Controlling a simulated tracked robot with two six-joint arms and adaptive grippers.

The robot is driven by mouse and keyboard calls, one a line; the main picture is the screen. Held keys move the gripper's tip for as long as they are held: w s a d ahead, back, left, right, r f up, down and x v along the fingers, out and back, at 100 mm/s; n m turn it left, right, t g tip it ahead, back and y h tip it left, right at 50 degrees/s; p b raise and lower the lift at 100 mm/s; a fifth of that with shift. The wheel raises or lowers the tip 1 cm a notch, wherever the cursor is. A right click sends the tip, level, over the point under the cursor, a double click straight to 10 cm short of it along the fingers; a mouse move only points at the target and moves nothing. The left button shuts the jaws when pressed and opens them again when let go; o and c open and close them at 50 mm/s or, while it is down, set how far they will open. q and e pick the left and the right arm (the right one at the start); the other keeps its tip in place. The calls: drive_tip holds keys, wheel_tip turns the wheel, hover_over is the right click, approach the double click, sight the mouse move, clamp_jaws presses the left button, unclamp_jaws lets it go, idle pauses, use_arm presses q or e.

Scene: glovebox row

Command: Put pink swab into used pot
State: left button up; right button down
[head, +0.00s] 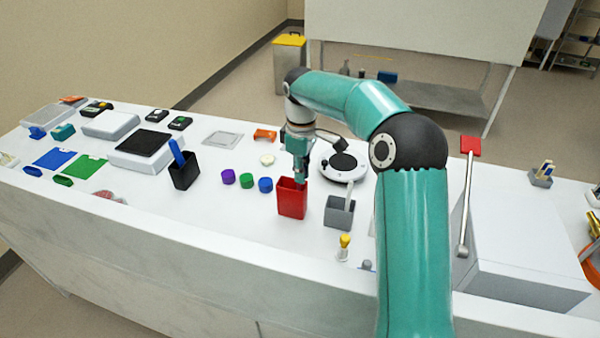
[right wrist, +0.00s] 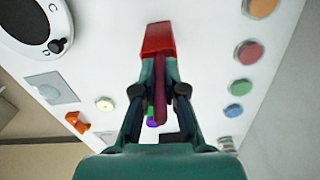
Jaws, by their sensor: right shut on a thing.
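My right gripper (head: 299,176) is low at the top of a red pot (head: 292,200), over its rear right rim. In the right wrist view the gripper (right wrist: 160,72) is shut on a pink swab (right wrist: 160,88), which looks dark in shadow. The swab's far end meets the red pot (right wrist: 158,38) in that view; I cannot tell how deep it reaches inside. The swab is hidden in the head view. A grey pot (head: 339,214) with a pale stick in it stands to the right. No label shows which pot is the used one. My left gripper is not in view.
Purple, green and blue caps (head: 265,185) stand left of the red pot. A black pot (head: 184,172) holding a blue item is farther left. A round white device (head: 343,166) stands behind the grey pot. A yellow-topped item (head: 344,242) is near the front edge.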

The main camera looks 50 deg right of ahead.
drive_tip(key=shift+f, duration=0.5)
idle(0.3)
idle(0.4)
drive_tip(key=c, duration=1.2)
unclamp_jaws()
drive_tip(key=shift+w+r+p, duration=0.15)
drive_tip(key=shift+r+p, duration=2.35)
drive_tip(key=shift+r, duration=2.05)
